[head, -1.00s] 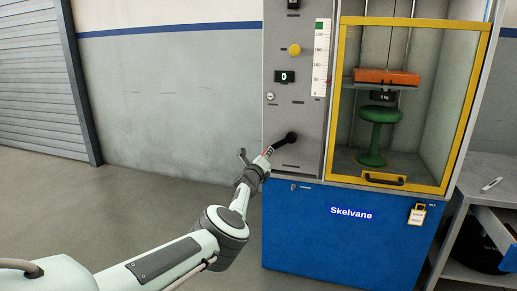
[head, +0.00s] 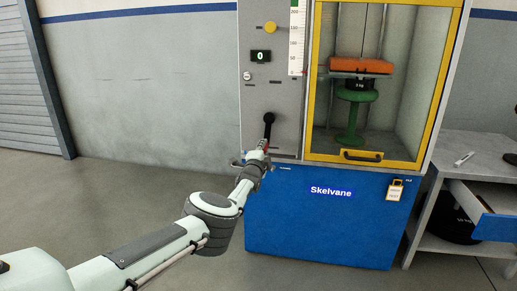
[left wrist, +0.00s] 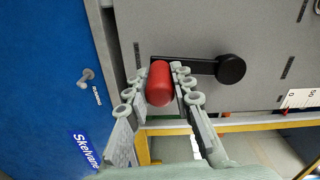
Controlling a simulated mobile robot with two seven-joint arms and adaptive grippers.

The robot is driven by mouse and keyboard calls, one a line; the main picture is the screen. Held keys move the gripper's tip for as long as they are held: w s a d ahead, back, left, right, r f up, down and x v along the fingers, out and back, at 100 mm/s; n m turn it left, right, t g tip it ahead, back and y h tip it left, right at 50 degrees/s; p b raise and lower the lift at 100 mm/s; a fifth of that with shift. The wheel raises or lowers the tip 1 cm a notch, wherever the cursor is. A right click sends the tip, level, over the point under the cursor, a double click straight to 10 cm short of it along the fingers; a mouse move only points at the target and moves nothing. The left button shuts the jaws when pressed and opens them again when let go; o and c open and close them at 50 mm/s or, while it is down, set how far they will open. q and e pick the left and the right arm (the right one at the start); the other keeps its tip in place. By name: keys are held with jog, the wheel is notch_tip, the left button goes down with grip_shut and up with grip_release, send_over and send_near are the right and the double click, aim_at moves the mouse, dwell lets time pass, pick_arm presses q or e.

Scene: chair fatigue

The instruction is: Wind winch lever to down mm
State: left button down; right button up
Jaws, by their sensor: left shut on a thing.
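The winch lever is a black crank with a round hub (head: 269,118) on the grey panel; its arm hangs nearly straight down. Its red handle shows large in the left wrist view (left wrist: 159,84), with the black hub (left wrist: 230,69) to its right. My left gripper (left wrist: 160,82) is shut on the red handle, one finger on each side. In the head view the left gripper (head: 257,158) covers part of the handle. An orange carriage (head: 361,66) hangs in the cabinet with a black weight (head: 357,85) just under it, at or very near the green stool's seat (head: 355,96). My right gripper is not in view.
A scale (head: 297,40) stands left of the yellow-framed cabinet door (head: 311,85). A display (head: 261,56) reads 0, with a yellow knob (head: 271,27) above it. A grey bench (head: 492,149) with an open drawer stands at right. The floor at left is clear.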

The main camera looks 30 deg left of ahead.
pick_arm(q)
jog(key=shift+w+d+f+n, duration=0.1)
jog(key=shift+d+n, duration=0.5)
jog(key=shift+d, duration=0.05)
jog(key=shift+d, duration=0.1)
jog(key=c, duration=1.3)
grip_release()
jog(key=shift+r, duration=0.2)
